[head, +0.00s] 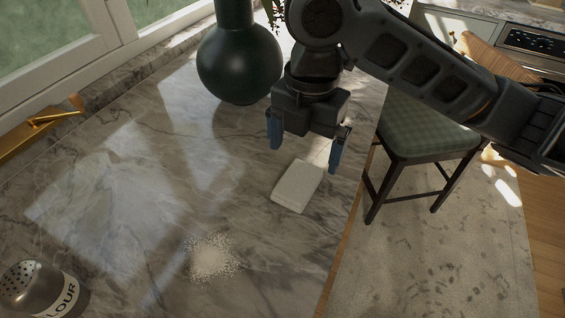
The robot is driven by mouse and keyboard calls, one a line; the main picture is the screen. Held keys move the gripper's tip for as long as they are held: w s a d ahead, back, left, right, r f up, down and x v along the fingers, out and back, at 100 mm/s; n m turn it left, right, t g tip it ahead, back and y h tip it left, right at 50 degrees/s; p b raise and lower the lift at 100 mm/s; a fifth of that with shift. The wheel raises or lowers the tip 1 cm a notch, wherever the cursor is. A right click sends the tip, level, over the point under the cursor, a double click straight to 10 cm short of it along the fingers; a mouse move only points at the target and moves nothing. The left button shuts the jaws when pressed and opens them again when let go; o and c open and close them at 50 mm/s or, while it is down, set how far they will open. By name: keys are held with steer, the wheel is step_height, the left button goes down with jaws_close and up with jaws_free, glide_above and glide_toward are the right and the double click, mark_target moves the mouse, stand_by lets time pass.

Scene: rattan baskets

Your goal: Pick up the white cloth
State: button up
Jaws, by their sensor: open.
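The white cloth (298,187) is a small folded rectangle. It lies flat on the grey marble counter (130,215), near its right edge. My gripper (305,150) is above the cloth's far end, with its two blue-padded fingers spread apart and pointing down. Nothing is between the fingers. From this view I cannot tell how high the fingertips are above the counter.
A dark round vase (240,65) stands behind my gripper to the left. A pile of white powder (211,257) lies on the counter nearer the front. A flour shaker (45,290) is at the lower left. A green-cushioned chair (425,135) stands on the floor at right.

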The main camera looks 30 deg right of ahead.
mark_target(301, 175)
steer(key=shift+w+d+f, duration=0.1)
steer(key=shift+w+d, duration=0.05)
steer(key=shift+w, duration=0.2)
steer(key=shift+w+f, duration=0.1)
steer(key=shift+f, duration=0.25)
steer(key=shift+f+p, duration=0.5)
steer(key=shift+f, duration=2.95)
steer(key=c, duration=1.1)
steer(key=shift+r, duration=0.5)
steer(key=r, duration=0.3)
steer(key=shift+s+d+r+b, duration=0.15)
steer(key=shift+s+r+b, duration=0.05)
steer(key=shift+b, duration=0.2)
steer(key=s+d+r, duration=0.1)
steer(key=s+r, duration=0.1)
steer(key=s, duration=0.1)
steer(key=s+d+r, duration=0.2)
steer(key=s, duration=0.2)
steer(key=s+d+r+b, duration=0.1)
steer(key=s+r, duration=0.1)
steer(key=s, duration=0.1)
steer(key=shift+s+d+r, duration=0.15)
steer(key=shift+d+r, duration=0.1)
steer(key=shift+r, duration=0.1)
